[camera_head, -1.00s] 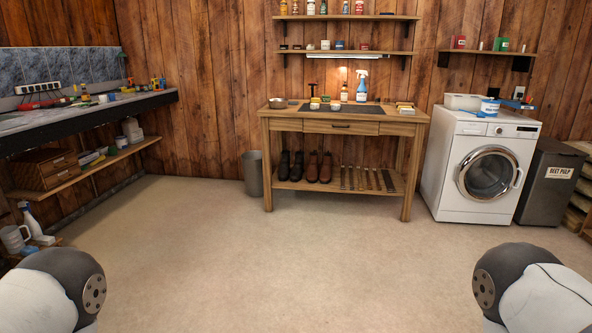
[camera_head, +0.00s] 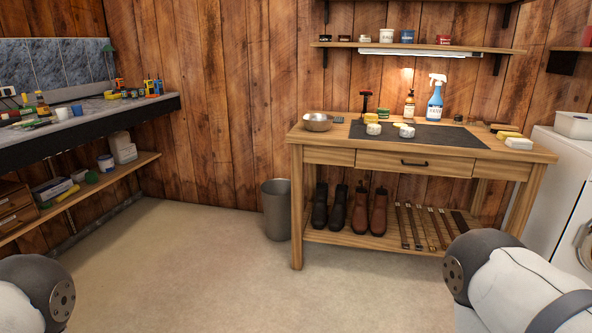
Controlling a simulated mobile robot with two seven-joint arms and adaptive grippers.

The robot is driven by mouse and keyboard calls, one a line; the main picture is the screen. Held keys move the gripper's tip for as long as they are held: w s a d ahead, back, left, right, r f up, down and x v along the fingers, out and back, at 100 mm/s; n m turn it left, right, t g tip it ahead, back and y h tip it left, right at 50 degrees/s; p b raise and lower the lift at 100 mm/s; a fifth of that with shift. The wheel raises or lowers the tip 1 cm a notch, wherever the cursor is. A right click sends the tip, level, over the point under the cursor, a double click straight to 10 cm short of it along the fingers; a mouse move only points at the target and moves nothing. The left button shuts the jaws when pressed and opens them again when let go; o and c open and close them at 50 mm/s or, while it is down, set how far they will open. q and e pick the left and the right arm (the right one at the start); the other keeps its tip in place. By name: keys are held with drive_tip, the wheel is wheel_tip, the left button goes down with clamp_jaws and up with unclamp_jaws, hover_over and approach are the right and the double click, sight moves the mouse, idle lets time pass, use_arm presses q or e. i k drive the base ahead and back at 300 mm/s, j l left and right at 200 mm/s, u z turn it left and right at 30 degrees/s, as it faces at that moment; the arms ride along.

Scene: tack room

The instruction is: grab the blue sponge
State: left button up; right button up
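I cannot make out a blue sponge for certain in the head view. On the wooden workbench (camera_head: 335,156), a pale block (camera_head: 519,143) and a yellow block (camera_head: 509,134) lie at the right end; they are too small to identify surely. A small blue object (camera_head: 77,110), perhaps a cup, stands on the left counter (camera_head: 60,130). Rounded parts of my two arms show at the lower left and lower right. Neither gripper is in view.
A blue spray bottle (camera_head: 436,100) stands at the back of the workbench, with a metal bowl (camera_head: 318,122) at its left end. A grey bin (camera_head: 276,208) stands beside its left leg. A white washing machine (camera_head: 562,180) is at right. The floor (camera_head: 190,255) ahead is clear.

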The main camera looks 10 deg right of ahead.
sight(408, 132)
drive_tip(key=i+j+z, duration=0.15)
drive_tip(key=i+z, duration=0.25)
drive_tip(key=i, duration=0.25)
drive_tip(key=i+j+z, duration=0.4)
drive_tip(key=i, duration=0.2)
drive_tip(key=i+j+z, duration=0.4)
drive_tip(key=i, duration=0.2)
